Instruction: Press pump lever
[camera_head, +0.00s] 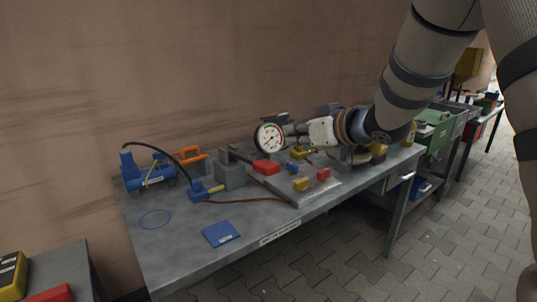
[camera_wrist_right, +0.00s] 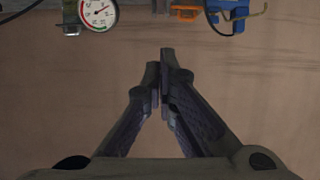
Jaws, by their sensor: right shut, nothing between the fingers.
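A round white pressure gauge (camera_head: 269,138) stands over the workbench (camera_head: 180,235); it also shows at the top left of the wrist view (camera_wrist_right: 98,12). A grey block-shaped unit (camera_head: 232,173) with dark upper parts stands left of the gauge. A blue pump-like unit (camera_head: 148,174) with a black hose is at the bench's left end. I cannot tell for sure which part is the pump lever. My right gripper (camera_head: 293,129) is just right of the gauge, above the bench; its fingertips are hard to make out there. In the wrist view its fingers (camera_wrist_right: 164,60) are shut and empty, facing the wall.
A grey plate (camera_head: 310,185) with red, yellow and blue parts lies mid-bench. An orange tool (camera_head: 187,154) lies at the back. A blue pad (camera_head: 221,233) and a blue ring (camera_head: 155,218) lie on the otherwise open left front. The wall is close behind the bench.

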